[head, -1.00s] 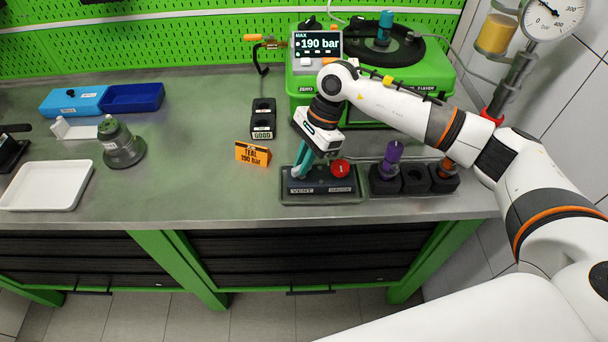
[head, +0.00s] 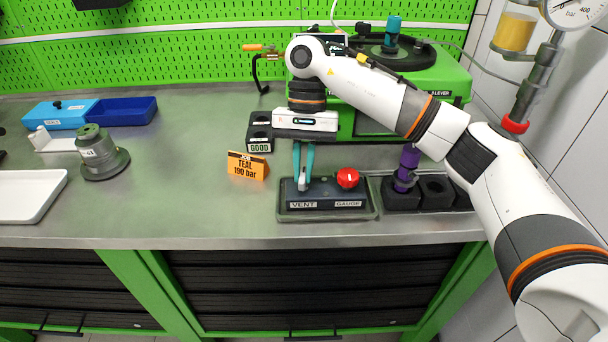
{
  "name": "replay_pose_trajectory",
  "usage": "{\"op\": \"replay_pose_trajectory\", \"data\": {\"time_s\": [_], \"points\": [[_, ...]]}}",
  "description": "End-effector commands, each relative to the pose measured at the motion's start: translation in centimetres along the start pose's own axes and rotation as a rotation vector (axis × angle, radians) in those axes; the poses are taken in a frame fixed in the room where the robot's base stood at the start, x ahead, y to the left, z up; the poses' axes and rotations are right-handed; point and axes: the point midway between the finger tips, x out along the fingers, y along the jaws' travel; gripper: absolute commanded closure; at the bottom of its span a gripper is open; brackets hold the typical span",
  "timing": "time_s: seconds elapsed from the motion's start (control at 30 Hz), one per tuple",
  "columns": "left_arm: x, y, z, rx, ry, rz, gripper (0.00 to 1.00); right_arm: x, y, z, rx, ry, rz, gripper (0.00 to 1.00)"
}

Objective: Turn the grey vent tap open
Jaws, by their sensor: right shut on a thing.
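The grey vent tap (head: 303,186) stands on the left of a dark tap block, above the label VENT (head: 303,205). My right gripper (head: 303,182) comes down on it from above. Its teal fingers are shut on the tap and partly hide it, so the tap's exact angle is hard to tell. A red gauge tap (head: 347,178) sits to the right on the same block (head: 326,195), above the label GAUGE. My left gripper is not in view.
An orange sign (head: 248,166) reading TEAL 190 bar stands left of the block. A black holder marked GOOD (head: 260,138) is behind it. A black rack (head: 433,190) with a purple piece (head: 407,168) stands right. The green pump bench (head: 440,75) is behind.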

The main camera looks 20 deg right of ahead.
Motion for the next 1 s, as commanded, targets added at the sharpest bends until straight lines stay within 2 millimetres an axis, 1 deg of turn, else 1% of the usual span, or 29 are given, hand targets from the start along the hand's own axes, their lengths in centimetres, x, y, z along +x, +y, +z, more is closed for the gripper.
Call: {"op": "replay_pose_trajectory", "data": {"time_s": [0.1, 0.33, 0.9, 0.93, 1.0], "points": [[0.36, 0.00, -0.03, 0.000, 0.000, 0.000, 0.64, -0.03, 0.08, 0.03, -0.060, -0.002, -0.025, 1.00], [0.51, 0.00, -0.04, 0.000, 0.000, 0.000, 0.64, -0.11, 0.11, 0.01, -0.133, -0.003, -0.054, 1.00], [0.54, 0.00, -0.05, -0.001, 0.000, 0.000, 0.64, -0.11, 0.12, 0.00, -0.159, -0.003, -0.065, 1.00], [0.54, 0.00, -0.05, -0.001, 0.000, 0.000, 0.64, -0.11, 0.12, 0.00, -0.159, -0.003, -0.065, 0.83], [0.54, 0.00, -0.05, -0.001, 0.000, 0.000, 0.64, -0.10, 0.12, 0.00, -0.158, -0.003, -0.065, 0.72]]}}
